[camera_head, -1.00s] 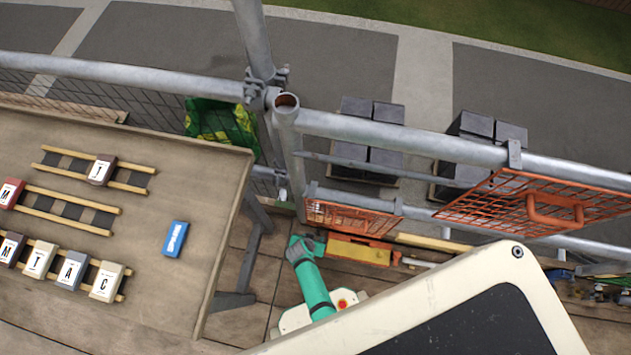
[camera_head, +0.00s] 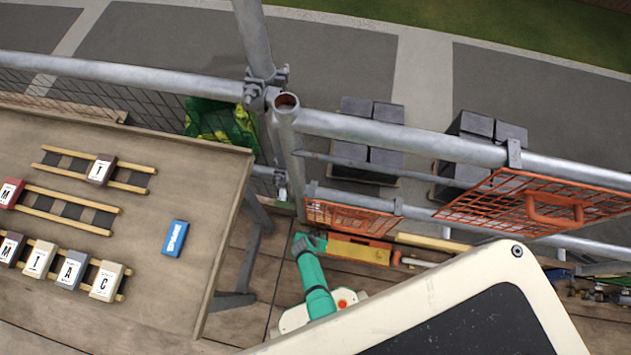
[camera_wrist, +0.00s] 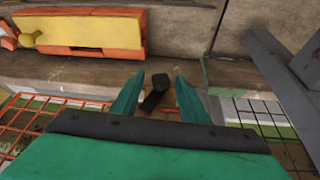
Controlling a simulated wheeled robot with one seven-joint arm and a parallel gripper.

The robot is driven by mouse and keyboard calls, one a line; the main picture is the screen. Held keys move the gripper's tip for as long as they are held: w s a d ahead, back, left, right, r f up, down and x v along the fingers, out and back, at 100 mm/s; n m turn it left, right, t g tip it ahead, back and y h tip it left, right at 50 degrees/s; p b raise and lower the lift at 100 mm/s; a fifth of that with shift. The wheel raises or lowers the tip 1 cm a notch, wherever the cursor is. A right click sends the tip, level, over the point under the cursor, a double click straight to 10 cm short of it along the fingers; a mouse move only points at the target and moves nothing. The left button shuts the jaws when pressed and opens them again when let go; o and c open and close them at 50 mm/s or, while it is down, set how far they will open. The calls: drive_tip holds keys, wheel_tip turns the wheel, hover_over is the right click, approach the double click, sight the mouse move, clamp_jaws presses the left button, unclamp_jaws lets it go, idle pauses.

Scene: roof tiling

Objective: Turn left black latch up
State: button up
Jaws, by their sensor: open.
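A small black latch (camera_wrist: 155,93) shows in the wrist view, with a short lever standing at a slant. A yellowish part lies beside it, partly hidden. My gripper (camera_wrist: 160,77) is open, with one green finger on each side of the latch. I cannot tell whether either finger touches it. In the head view my green gripper (camera_head: 307,242) is low beside the orange mesh gate (camera_head: 350,218). The latch cannot be made out there.
A yellow and orange tool case (camera_head: 355,250) lies on the planks right of my gripper. Grey scaffold tubes (camera_head: 400,133) run above. A wooden table (camera_head: 190,150) with lettered tiles and a blue box (camera_head: 175,238) stands at left. A second orange mesh panel (camera_head: 510,205) hangs at right.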

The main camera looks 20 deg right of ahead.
drive_tip(key=c, duration=1)
drive_tip(key=shift+a, duration=0.1)
drive_tip(key=shift+w+a+f+n+g+h, duration=0.15)
drive_tip(key=shift+g+h, duration=0.2)
drive_tip(key=shift+h, duration=0.2)
drive_tip(key=shift+w+a+f+n+g+h, duration=0.1)
drive_tip(key=shift+a+n+g+h, duration=0.1)
drive_tip(key=shift+g+h, duration=0.3)
drive_tip(key=shift+w+a+f+n+g+h, duration=0.15)
drive_tip(key=shift+g+h, duration=0.1)
drive_tip(key=shift+h, duration=0.4)
clamp_jaws()
unclamp_jaws()
drive_tip(key=shift+r, duration=0.1)
drive_tip(key=shift+d+r+h, duration=0.1)
drive_tip(key=shift+h, duration=0.2)
drive_tip(key=o, duration=1)
drive_tip(key=shift+s, duration=0.1)
drive_tip(key=shift+r, duration=0.1)
